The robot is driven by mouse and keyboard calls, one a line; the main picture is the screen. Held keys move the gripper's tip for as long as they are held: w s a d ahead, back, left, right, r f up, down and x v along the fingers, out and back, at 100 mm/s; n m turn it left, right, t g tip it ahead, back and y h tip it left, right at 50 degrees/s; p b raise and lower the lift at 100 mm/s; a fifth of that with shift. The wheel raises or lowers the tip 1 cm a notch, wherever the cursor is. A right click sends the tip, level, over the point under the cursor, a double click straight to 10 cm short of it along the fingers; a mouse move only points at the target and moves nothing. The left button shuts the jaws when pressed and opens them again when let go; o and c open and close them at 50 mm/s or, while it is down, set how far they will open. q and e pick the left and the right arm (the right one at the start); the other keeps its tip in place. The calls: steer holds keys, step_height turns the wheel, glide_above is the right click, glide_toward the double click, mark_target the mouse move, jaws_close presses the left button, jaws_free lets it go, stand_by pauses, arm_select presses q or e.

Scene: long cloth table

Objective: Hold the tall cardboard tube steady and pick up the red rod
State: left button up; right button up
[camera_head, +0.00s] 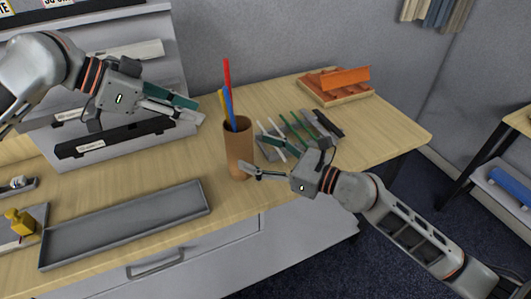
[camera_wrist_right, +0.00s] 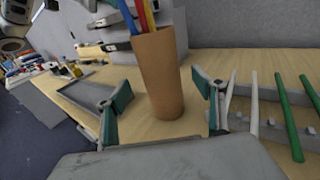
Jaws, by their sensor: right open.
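The tall cardboard tube (camera_head: 239,150) stands upright on the table. It holds a red rod (camera_head: 227,75), a blue rod (camera_head: 230,108) and a yellow rod (camera_head: 222,100); the red one sticks up highest. My right gripper (camera_head: 250,150) is open at the tube's right side. In the right wrist view the tube (camera_wrist_right: 160,75) stands between the two spread fingers (camera_wrist_right: 163,108), with visible gaps on both sides. My left gripper (camera_head: 200,109) is up to the left of the rods, apart from them. Whether its fingers are open is unclear.
A long grey tray (camera_head: 130,225) lies empty at the front left. A rack with green and white rods (camera_head: 290,130) is right of the tube. A yellow bottle (camera_head: 20,222) is at far left.

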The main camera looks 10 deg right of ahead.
mark_target(239, 144)
steer(key=shift+x, duration=3.15)
steer(key=c, duration=1.2)
